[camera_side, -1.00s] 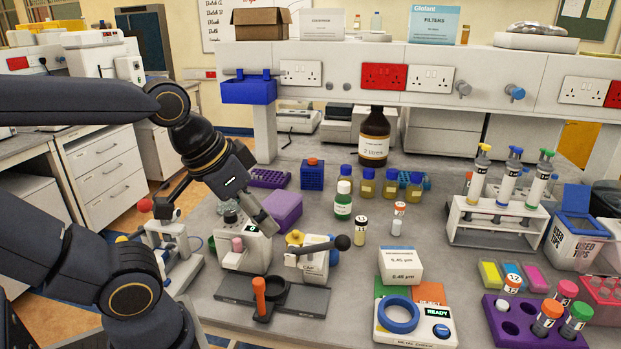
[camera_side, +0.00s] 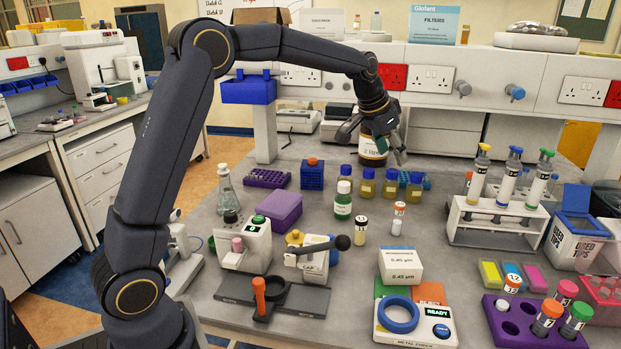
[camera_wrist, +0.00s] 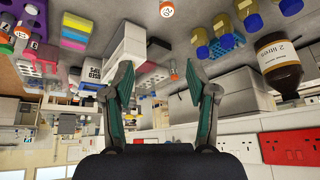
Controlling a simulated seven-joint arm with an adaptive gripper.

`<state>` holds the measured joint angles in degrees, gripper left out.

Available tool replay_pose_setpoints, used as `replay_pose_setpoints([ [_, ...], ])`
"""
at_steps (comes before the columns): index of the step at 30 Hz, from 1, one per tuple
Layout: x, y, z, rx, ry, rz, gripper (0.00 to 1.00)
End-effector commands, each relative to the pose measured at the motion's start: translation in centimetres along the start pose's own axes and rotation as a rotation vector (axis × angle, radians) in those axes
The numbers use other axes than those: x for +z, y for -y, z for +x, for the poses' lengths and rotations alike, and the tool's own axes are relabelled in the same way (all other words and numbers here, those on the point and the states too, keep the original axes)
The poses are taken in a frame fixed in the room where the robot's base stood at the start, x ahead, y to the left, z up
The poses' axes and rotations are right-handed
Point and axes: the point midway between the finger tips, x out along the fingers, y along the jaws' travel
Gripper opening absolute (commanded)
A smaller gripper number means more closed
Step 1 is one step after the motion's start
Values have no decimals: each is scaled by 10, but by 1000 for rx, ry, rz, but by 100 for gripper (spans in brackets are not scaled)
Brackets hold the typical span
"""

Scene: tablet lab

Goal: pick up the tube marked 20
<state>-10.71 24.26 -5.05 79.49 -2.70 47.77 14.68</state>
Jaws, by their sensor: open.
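My gripper (camera_side: 378,150) is raised in front of the amber bottle in the side view. It is open and empty, with its two fingers apart in the wrist view (camera_wrist: 160,78). A purple rack (camera_side: 514,340) at the lower right holds an orange-capped tube (camera_side: 547,317) and a green-capped tube (camera_side: 577,319). A pink-capped tube (camera_side: 565,291) stands at its back. I cannot read the number 20 on any tube.
A white rack (camera_side: 490,238) holds several tall tubes at the right. The amber bottle (camera_side: 374,158) and blue-capped bottles (camera_side: 367,187) stand at the back. A white box (camera_side: 400,266) and a metal checker (camera_side: 431,330) are at the front. Some bench between vials and white rack is clear.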

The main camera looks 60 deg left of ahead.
Motion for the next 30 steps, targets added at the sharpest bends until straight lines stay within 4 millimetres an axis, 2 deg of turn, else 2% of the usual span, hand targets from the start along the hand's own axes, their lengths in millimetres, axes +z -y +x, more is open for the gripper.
replay_pose_setpoints([
  [1, 5, 7, 24, 8, 32, -16, 58],
  [3, 14, 12, 47, 16, 67, -30, 58],
  [6, 26, 16, 67, 24, 106, -43, 58],
  [11, 32, 18, 92, 24, 115, -49, 58],
  [18, 38, 16, 149, 24, 114, -50, 58],
  [23, 40, 15, 175, 23, 112, -49, 58],
  [30, 39, 14, 194, 24, 112, -48, 58],
])
